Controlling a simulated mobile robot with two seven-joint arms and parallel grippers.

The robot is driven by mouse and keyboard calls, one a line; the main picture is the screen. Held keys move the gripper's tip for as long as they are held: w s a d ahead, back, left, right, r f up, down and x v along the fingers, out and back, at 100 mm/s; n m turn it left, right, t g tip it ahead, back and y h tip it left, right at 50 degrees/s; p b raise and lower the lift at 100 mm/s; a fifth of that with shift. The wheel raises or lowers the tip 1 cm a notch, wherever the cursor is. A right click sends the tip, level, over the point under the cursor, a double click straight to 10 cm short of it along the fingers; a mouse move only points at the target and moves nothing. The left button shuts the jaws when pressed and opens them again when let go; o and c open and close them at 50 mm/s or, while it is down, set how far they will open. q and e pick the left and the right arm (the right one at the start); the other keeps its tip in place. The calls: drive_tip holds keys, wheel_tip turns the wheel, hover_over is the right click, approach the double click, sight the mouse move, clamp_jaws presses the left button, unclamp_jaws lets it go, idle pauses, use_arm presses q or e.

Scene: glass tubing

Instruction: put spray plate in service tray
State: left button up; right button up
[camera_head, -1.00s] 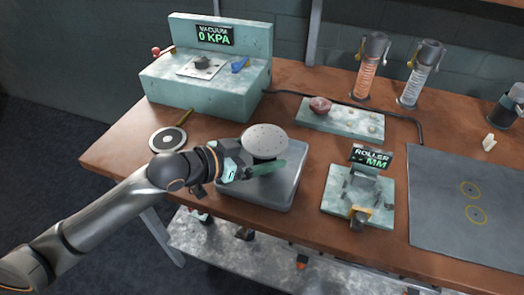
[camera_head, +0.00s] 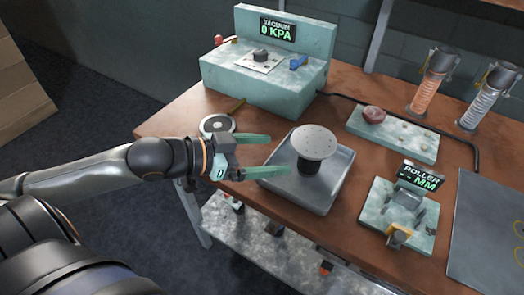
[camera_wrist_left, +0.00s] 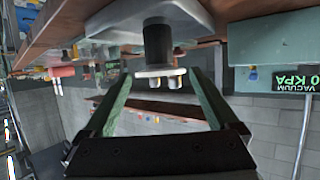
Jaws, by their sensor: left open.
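The spray plate (camera_head: 314,142) is a pale round disc with small holes on a short dark stem. It stands roughly upright in the shallow grey metal service tray (camera_head: 326,201). My left gripper (camera_head: 269,155) is open and empty, left of the plate, its green fingers apart and pointing toward it. In the left wrist view, which is upside down, the dark stem (camera_wrist_left: 158,42) shows beyond and between the open fingers, against the tray (camera_wrist_left: 110,25). The stem's foot is partly hard to make out. My right gripper is not in view.
The roller stand (camera_head: 398,215) is to the right. A pale block (camera_head: 392,138) with a reddish lump lies behind. Bench is bare between tray and roller.

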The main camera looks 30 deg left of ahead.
use_arm(q)
drive_tip(key=shift+s+a+r, duration=0.2)
drive_tip(key=shift+s+r, duration=0.05)
drive_tip(key=shift+s, duration=0.25)
idle(0.4)
